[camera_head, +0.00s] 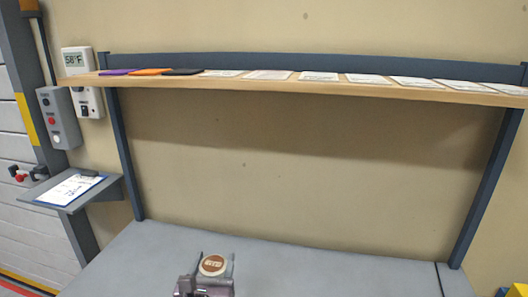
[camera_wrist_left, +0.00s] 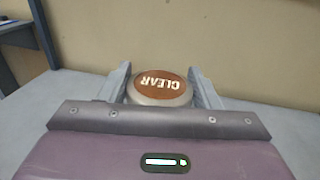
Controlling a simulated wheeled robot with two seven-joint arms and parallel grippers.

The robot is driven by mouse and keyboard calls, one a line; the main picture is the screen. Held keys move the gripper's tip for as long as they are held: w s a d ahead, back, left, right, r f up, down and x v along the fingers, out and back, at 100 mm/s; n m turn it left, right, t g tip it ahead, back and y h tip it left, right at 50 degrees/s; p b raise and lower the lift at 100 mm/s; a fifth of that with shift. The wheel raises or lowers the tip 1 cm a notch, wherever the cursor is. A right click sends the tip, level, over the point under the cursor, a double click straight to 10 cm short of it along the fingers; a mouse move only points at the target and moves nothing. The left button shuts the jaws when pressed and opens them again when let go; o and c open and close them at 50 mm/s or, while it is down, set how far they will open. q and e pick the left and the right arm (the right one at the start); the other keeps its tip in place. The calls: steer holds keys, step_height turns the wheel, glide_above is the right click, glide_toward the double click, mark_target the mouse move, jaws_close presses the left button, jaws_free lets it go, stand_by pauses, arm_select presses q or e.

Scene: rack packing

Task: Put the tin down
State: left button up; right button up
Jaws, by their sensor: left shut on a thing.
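The tin (camera_head: 212,265) is small and round, with a pale rim and a brown disc on top. In the left wrist view the tin (camera_wrist_left: 160,86) sits between the two fingers, and its top reads "CLEAR". My left gripper (camera_head: 215,267) is shut on the tin, over the grey table at the bottom of the head view. In the left wrist view the fingers of the gripper (camera_wrist_left: 160,88) flank the tin on both sides. The tin's underside is hidden, so I cannot tell whether it touches the table. My right gripper is not in view.
The grey table top (camera_head: 330,272) is bare around the gripper. A wooden shelf (camera_head: 300,82) spans above it on dark posts, with flat cards and coloured pads on it. A clipboard (camera_head: 70,189) lies on a side ledge at the left. The wall stands behind the table.

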arm_select(q)
steer(key=s+a+f, duration=0.1)
steer(key=s+a, duration=0.5)
steer(key=s, duration=0.2)
steer(key=shift+a+f+y, duration=0.3)
steer(key=shift+w, duration=0.1)
